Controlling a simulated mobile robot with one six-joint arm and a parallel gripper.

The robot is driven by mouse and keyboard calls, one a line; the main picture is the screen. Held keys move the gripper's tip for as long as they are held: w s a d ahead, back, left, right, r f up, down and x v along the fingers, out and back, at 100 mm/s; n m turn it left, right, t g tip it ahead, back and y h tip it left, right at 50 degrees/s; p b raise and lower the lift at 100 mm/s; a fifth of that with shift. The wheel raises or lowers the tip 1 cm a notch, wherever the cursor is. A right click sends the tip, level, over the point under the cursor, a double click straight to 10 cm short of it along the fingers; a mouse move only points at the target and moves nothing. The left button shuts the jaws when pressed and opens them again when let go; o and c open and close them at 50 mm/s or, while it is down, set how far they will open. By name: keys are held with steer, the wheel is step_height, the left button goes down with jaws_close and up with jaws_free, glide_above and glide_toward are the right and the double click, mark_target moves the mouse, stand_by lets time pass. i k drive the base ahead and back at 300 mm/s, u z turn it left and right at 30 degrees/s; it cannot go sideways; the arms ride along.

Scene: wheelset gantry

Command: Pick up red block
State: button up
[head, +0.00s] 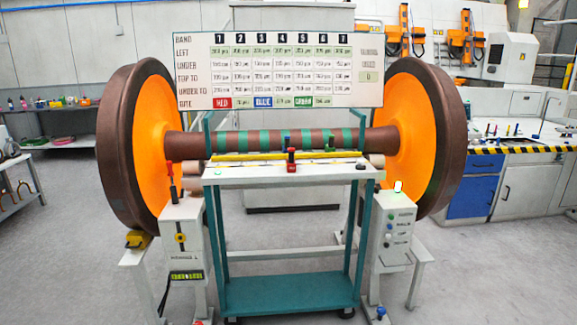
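A small red block (291,162) with a dark top part stands upright near the middle of the teal cart's pale top (240,173). It is in front of a yellow bar (245,156). My gripper is not in view.
The wheelset's brown axle (262,141) runs behind the cart between two large orange-faced wheels (152,140) and (402,142). Grey stands flank the cart, with a control box (395,232) at right. A board (280,70) hangs above. Floor (70,270) in front is clear.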

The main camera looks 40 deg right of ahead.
mark_target(290, 163)
steer(key=z, duration=0.05)
steer(key=i, duration=0.95)
steer(key=u, duration=0.05)
